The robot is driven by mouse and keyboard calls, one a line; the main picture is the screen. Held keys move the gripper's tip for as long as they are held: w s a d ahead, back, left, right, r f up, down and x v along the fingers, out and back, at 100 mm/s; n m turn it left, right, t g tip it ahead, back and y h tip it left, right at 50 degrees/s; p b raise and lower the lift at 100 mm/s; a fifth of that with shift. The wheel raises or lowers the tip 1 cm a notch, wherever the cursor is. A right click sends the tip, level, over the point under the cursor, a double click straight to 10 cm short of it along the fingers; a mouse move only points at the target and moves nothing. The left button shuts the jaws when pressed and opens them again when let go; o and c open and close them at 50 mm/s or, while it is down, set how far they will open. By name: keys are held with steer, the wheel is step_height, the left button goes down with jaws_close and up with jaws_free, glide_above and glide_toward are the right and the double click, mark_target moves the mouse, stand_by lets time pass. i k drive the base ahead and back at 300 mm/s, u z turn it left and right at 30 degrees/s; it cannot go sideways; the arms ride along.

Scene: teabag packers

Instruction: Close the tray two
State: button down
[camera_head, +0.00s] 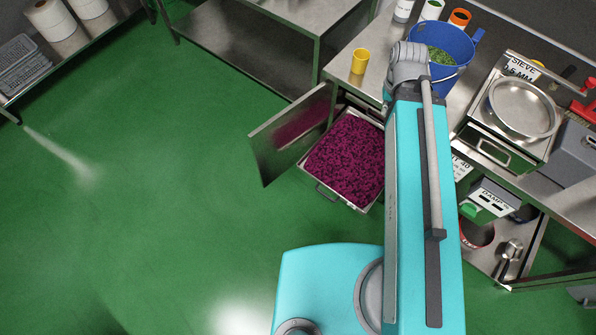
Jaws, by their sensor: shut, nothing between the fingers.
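A metal tray (358,203) filled with dark magenta, grainy material (345,160) is pulled out from under the steel counter, in the middle of the head view. Its front handle (326,193) faces the lower left. No number shows on it, so I cannot tell whether it is tray two. A metal door (266,157) stands swung open along the tray's left side. My teal arm body covers the area right of the tray. My gripper's fingers do not show in this view.
The counter holds a yellow cup (360,61), a blue bucket (472,44) with green content and a sieve pan (521,108). A lower shelf at right holds a red-rimmed bowl (477,236). The green floor (150,200) left of the tray is clear.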

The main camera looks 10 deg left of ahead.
mark_target(348, 161)
steer(key=u, duration=0.05)
steer(key=k, duration=1)
steer(key=u, duration=0.65)
